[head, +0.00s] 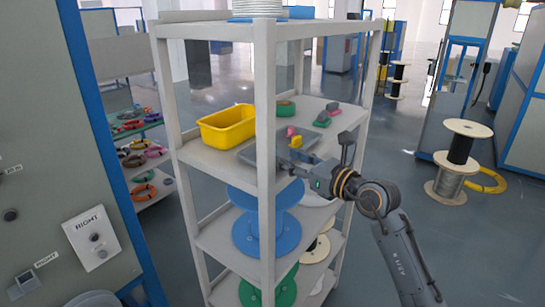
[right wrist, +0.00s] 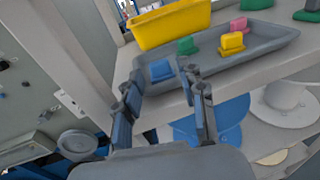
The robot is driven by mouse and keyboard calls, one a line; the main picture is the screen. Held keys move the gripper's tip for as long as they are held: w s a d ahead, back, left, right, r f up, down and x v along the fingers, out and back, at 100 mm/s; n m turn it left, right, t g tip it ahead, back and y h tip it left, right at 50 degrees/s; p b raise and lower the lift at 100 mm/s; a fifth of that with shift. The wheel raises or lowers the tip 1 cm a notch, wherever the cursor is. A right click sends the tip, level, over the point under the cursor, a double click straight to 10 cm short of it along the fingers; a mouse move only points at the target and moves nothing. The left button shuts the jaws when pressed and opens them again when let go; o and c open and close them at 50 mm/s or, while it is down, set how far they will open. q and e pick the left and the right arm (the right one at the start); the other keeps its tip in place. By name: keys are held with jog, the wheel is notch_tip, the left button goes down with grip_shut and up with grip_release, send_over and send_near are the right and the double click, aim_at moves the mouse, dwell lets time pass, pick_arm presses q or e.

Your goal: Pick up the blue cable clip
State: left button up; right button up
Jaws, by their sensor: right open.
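The blue cable clip (right wrist: 162,70) lies at the near left end of a grey tray (right wrist: 262,47) in the right wrist view. In the head view I cannot make it out; the shelf post and my right gripper cover that area. My right gripper (head: 291,164) reaches over the shelf edge to the tray. In the right wrist view its two fingers (right wrist: 161,78) are open, with the blue clip between the fingertips in the picture. I cannot tell whether they touch it. My left gripper is not in view.
The tray also holds a green clip (right wrist: 187,46), a yellow clip (right wrist: 232,43) and a pink clip (right wrist: 239,25). A yellow bin (head: 228,126) stands beside the tray. A shelf post (head: 265,120) rises close to my gripper. A blue spool (head: 267,230) sits below.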

jog(key=x, duration=0.2)
jog(key=p+x, duration=0.1)
jog(key=x, duration=0.2)
jog(key=shift+s+f, duration=0.15)
jog(key=shift+f, duration=0.05)
jog(key=c, duration=0.6)
